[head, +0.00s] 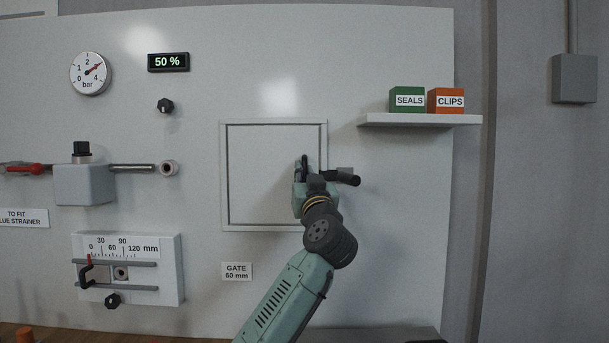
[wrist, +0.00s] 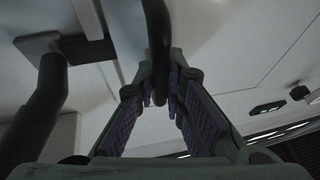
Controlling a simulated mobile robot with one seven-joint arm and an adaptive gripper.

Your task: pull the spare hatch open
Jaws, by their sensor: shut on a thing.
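The hatch (head: 262,175) is a square pale panel in a raised frame on the wall, in the middle of the head view. It looks flush with its frame there, though my gripper covers part of its right side. My gripper (head: 304,164) is at the right part of the hatch. In the wrist view, my gripper (wrist: 160,98) has its two fingers closed around a dark curved handle (wrist: 156,40). A dark lever (head: 346,179) on a grey block is just right of the hatch frame; it also shows at the left of the wrist view (wrist: 42,105).
A shelf (head: 420,119) with a green SEALS box (head: 407,100) and an orange CLIPS box (head: 446,101) is to the upper right. A GATE 60 mm label (head: 237,271) is below the hatch. A slide scale (head: 128,270) is at lower left.

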